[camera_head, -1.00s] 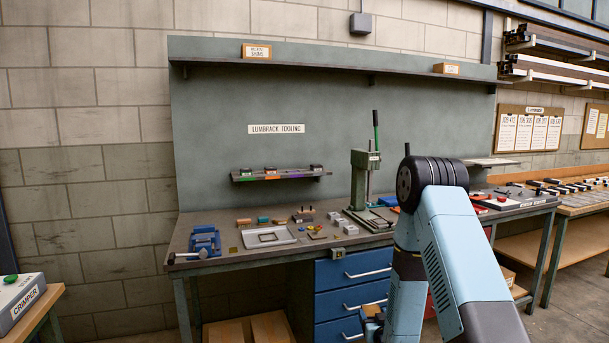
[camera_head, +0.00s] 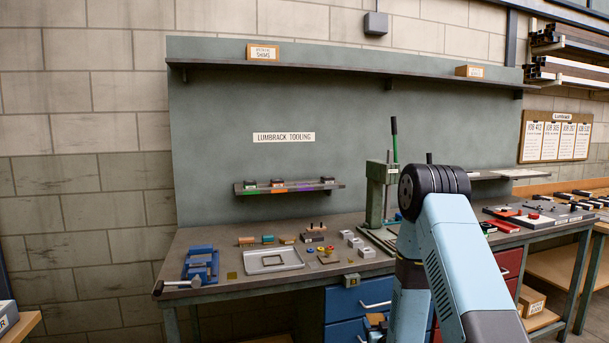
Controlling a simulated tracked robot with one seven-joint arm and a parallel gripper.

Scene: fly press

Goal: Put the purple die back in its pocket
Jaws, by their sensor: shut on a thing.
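The die rack (camera_head: 290,189) is a narrow grey ledge on the back panel with green, orange and purple stripes along its front. The place above the purple stripe (camera_head: 303,188) is bare. My gripper (camera_head: 376,322) shows only as a small tan and dark part low beside my arm, in front of the blue drawers and below the bench top. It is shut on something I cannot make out. I see no purple die.
The bench (camera_head: 230,280) holds a blue vise (camera_head: 201,264), a metal tray (camera_head: 272,258), several small blocks and a green fly press (camera_head: 378,195) right of the rack. My arm hides part of the bench. A long shelf (camera_head: 340,73) runs above.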

